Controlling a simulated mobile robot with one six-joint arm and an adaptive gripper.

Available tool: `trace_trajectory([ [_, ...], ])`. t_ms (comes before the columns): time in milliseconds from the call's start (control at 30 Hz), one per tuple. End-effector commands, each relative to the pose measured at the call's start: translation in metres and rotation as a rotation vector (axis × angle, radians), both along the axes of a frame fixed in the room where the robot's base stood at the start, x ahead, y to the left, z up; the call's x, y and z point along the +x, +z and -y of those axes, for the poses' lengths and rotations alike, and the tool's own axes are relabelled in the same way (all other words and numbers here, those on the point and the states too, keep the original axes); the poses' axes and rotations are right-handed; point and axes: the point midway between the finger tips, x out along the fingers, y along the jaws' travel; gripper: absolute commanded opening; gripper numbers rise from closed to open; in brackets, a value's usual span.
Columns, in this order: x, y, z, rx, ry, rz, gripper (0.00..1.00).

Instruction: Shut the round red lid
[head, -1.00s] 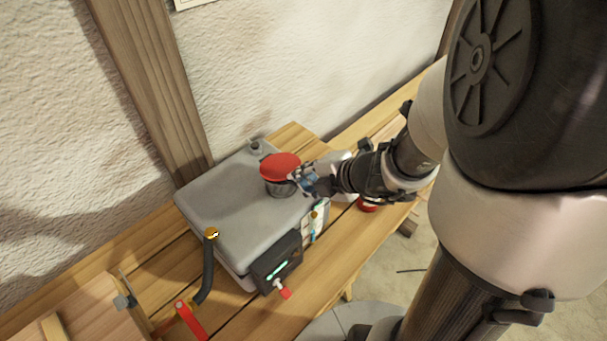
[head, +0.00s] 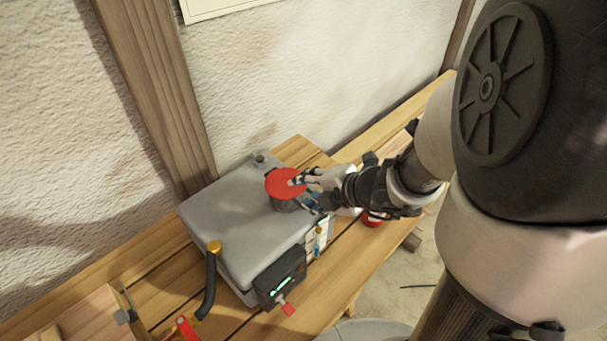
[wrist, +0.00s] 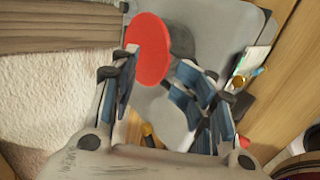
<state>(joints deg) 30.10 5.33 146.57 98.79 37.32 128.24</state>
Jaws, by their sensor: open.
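The round red lid (head: 284,183) sits over a short dark round neck (head: 284,204) on top of a grey metal box (head: 215,222). In the head view it looks nearly level; I cannot tell whether it is fully down. My gripper (head: 308,192) is at the lid's right side, one finger overlapping the lid's edge. In the wrist view the red lid (wrist: 150,48) shows beyond my open fingers (wrist: 160,92), close to the left finger. Nothing is held between the fingers. The lid's hinge is hidden.
On the box's front is a dark control unit (head: 281,278) with a green display and a red-tipped lever (head: 286,307). A black hose with a brass cap (head: 214,247) rises at the left corner. A small knob (head: 259,157) stands at the back.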

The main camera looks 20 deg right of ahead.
Motion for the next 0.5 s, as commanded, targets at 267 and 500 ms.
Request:
trace_trajectory([
  [267,-0.022,0.016,0.011,-0.009,-0.004,0.005,0.43],
  [500,-0.042,0.04,0.019,-0.003,-0.005,0.0,0.43],
])
